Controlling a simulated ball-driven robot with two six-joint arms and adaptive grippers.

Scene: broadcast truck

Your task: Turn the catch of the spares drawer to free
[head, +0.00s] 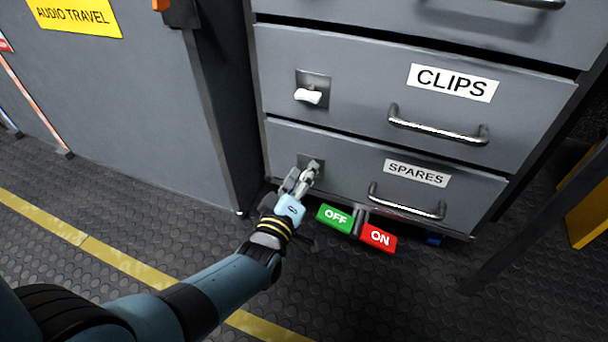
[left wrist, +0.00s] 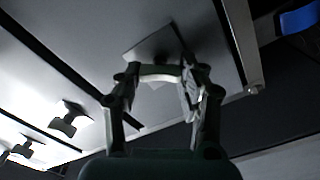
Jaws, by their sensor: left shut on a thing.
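The spares drawer (head: 345,172) is the grey lower drawer of the cabinet in the head view, with a SPARES label (head: 417,173) and a metal bar handle (head: 407,204). Its catch (head: 314,164) is on the left of the drawer front, mostly hidden by my left gripper (head: 304,178). In the left wrist view, my left gripper (left wrist: 160,82) has its fingers on both sides of the pale catch (left wrist: 160,72), in front of its plate (left wrist: 154,45). The gripper is shut on the catch. How far the catch is turned I cannot tell. My right gripper is not in view.
The clips drawer (head: 350,110) above has a white catch (head: 308,96) and a bar handle (head: 438,129). A green OFF tag (head: 335,217) and red ON tag (head: 378,238) sit below the spares drawer. A grey case (head: 130,90) stands left. Dark floor lies in front.

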